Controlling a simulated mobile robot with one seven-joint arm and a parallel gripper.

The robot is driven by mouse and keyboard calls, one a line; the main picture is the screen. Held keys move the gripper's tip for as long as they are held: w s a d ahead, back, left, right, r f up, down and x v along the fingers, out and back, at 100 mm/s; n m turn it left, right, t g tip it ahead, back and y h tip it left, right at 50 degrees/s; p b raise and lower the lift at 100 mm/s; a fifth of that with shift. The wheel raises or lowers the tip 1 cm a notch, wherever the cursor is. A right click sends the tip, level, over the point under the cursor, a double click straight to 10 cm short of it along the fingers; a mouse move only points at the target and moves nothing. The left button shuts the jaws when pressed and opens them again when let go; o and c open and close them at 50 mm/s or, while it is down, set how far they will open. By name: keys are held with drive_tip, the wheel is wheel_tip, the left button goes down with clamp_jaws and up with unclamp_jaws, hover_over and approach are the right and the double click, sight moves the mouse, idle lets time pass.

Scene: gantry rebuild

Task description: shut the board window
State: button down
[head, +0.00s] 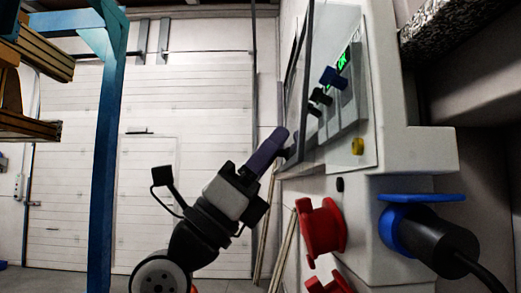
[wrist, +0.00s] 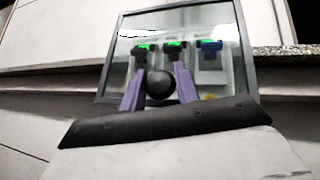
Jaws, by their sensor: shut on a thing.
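The board window (wrist: 118,65) is a clear pane in a dark frame. In the wrist view it fills the upper middle, with switches and green displays showing through it. In the head view the window (head: 306,85) is seen nearly edge-on, standing out from the face of the white board (head: 368,70). A round black knob (wrist: 160,84) is on the lower part of the window. My gripper (wrist: 160,92) has its purple fingers on either side of this knob, shut on it. In the head view my gripper (head: 284,143) reaches the window's lower edge, and the knob is mostly hidden.
Below the board are a red socket (head: 321,228) and a blue socket with a black plug (head: 422,232), its cable hanging right. A blue post (head: 106,150) stands at left. A speckled ledge (head: 455,25) juts out at upper right.

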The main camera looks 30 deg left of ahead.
drive_tip(key=shift+w+d+f, duration=0.3)
drive_tip(key=shift+d, duration=0.2)
drive_tip(key=shift+w+d+f, duration=0.3)
drive_tip(key=shift+d, duration=0.15)
drive_tip(key=shift+d+g, duration=0.1)
drive_tip(key=shift+g, duration=0.2)
drive_tip(key=c, duration=1.1)
unclamp_jaws()
drive_tip(key=shift+w+f, duration=0.1)
drive_tip(key=shift+o, duration=0.2)
drive_tip(key=shift+s+f+b, duration=0.2)
drive_tip(key=shift+b, duration=0.1)
drive_tip(key=a+b+v, duration=0.1)
drive_tip(key=b+v, duration=0.2)
drive_tip(key=v, duration=1)
drive_tip(key=shift+t, duration=0.4)
drive_tip(key=shift+a+f, duration=0.1)
drive_tip(key=shift+f, duration=0.05)
